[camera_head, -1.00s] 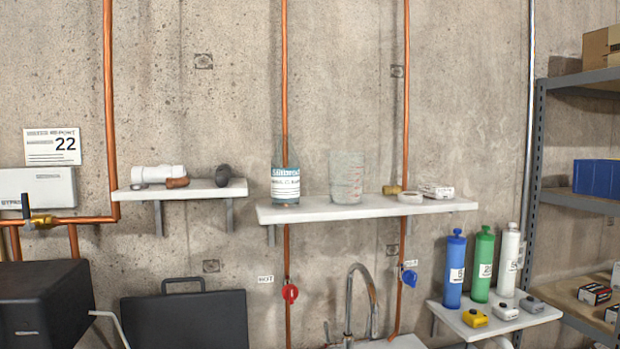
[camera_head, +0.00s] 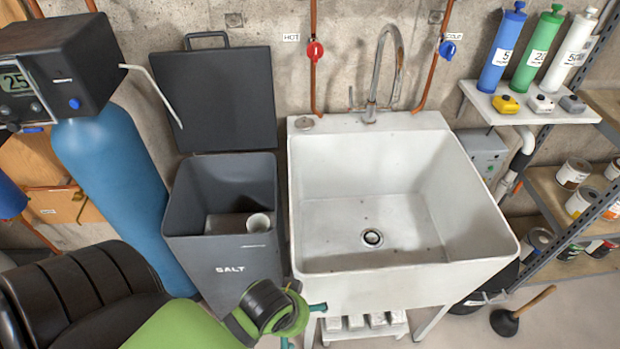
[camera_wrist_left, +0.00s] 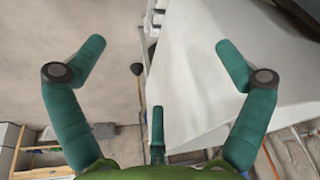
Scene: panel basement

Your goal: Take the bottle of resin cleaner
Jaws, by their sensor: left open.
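No bottle that I can make out as resin cleaner shows now. In the earlier head view a clear bottle with a blue and white label stood on the wall shelf, its text too small to read; that shelf is now out of view. My left gripper (camera_head: 304,322) is at the front left corner of the sink, partly hidden by my own wrist. In the left wrist view its teal fingers (camera_wrist_left: 160,60) are spread apart with nothing between them. My right gripper is not in view.
A white sink (camera_head: 312,235) stands in the middle, with an open grey salt bin (camera_head: 205,262) and blue tank (camera_head: 125,190) left of it. Blue, green and white cylinders (camera_head: 503,50) stand on a small shelf (camera_head: 478,98) at right. A plunger (camera_head: 510,318) is on the floor.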

